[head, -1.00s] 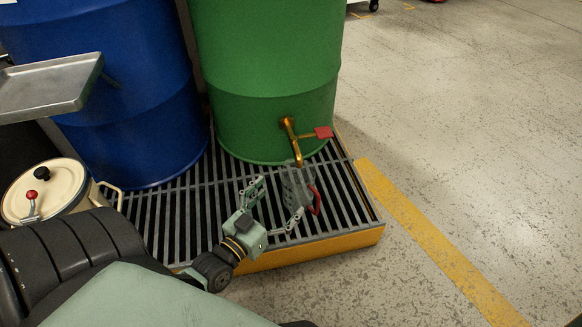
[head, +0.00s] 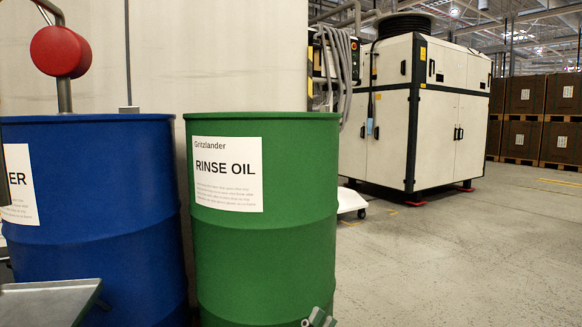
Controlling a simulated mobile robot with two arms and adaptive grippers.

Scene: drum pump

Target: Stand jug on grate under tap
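The green drum (head: 262,265) labelled RINSE OIL stands in the middle of the head view. My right gripper is not in view.
A blue drum (head: 100,240) stands close left of the green one. A metal tray (head: 45,303) juts in at lower left, below a red round knob (head: 59,52). A white machine cabinet (head: 420,115) stands behind. The floor at right is clear.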

